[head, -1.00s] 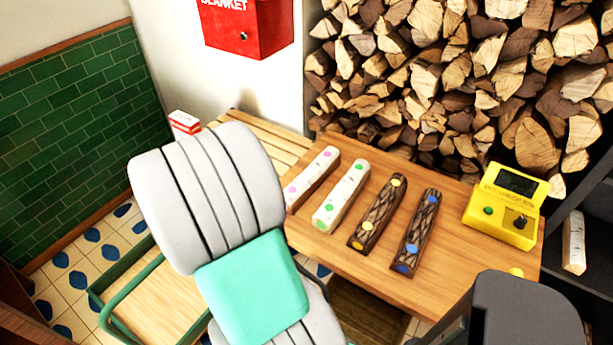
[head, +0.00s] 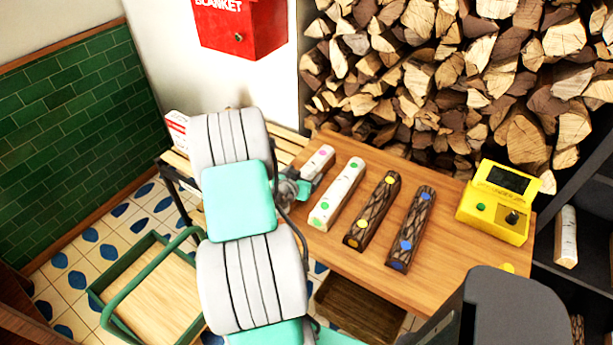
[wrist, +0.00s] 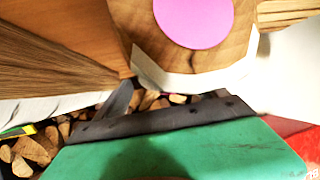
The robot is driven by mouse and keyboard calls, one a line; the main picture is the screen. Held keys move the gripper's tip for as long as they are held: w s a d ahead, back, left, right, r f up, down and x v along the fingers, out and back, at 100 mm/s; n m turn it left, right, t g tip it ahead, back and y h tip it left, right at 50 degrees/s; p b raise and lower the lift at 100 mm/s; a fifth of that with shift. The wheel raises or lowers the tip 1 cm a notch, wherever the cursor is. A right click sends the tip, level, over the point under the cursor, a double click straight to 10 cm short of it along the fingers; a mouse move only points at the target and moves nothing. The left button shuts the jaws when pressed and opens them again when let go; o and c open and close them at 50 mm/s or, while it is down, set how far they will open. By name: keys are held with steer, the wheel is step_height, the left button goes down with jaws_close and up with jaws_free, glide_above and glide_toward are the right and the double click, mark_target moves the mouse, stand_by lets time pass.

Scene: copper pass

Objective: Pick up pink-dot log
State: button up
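The pink-dot log (head: 318,162) is the leftmost pale birch log on the wooden table (head: 340,248). Its far end shows in the head view, and its near part is hidden by my gripper (head: 303,184). In the wrist view the log's cut end (wrist: 135,18) with a large pink dot fills the top, very close to the camera. One dark finger of my gripper lies below it there, with a gap through which stacked wood shows. My gripper looks open at the log; the other finger is not clear.
To the right lie a green-dot birch log (head: 337,195), a yellow-dot dark log (head: 372,210) and a blue-dot dark log (head: 411,229). A yellow device (head: 495,202) stands at the right. Stacked firewood (head: 440,80) rises behind. A green-framed tray (head: 150,300) is at lower left.

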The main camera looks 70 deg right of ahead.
jaws_close()
stand_by(0.8)
steer(key=shift+r, duration=0.1)
